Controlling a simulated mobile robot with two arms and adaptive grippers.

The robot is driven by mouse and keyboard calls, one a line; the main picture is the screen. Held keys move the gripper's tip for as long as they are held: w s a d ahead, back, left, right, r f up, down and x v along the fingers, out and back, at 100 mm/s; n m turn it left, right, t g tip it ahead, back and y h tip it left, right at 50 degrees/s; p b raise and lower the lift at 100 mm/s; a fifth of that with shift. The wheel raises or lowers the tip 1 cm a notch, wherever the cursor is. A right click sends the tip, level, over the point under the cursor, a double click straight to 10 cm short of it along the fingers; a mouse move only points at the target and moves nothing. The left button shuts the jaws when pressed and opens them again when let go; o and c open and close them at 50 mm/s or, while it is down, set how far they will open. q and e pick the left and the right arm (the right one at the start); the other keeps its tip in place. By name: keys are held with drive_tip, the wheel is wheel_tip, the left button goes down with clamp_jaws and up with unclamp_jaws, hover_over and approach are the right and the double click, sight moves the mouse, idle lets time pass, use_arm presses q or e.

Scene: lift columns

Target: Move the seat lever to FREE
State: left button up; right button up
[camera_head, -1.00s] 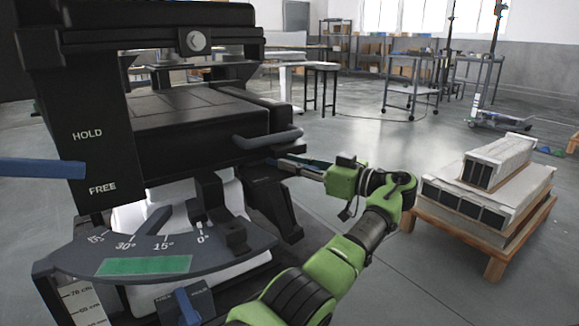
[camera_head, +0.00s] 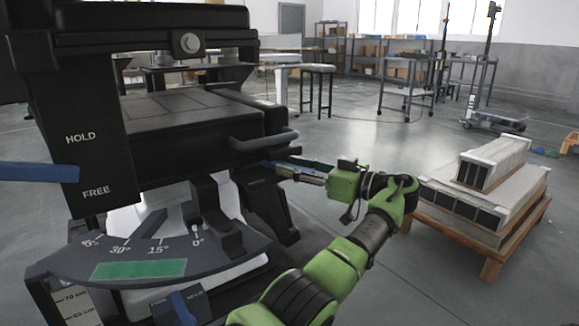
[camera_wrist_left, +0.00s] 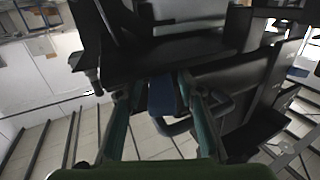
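The blue lever (camera_head: 38,172) juts in at the left edge, across a black panel (camera_head: 100,165) marked HOLD above and FREE below. Its end lies between the two words, somewhat closer to FREE in the picture. My left gripper (camera_head: 298,171) is beside the black seat, below its grey loop handle (camera_head: 262,140), far to the right of that lever. In the left wrist view its fingers (camera_wrist_left: 158,112) stand apart. A blue piece (camera_wrist_left: 165,97) shows between them; I cannot tell what it is or whether they touch it. My right gripper is not in view.
A second, small blue lever (camera_head: 184,308) sits at the bottom, under a curved angle scale (camera_head: 140,262) with a green band. A wooden pallet (camera_head: 490,268) with grey boxes stands on the right. Carts and shelves are at the back.

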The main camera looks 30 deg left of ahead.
sight(313, 172)
use_arm(q)
drive_tip(key=d, duration=0.6)
drive_tip(key=shift+s+d, duration=0.15)
drive_tip(key=shift+s, duration=0.1)
idle(0.6)
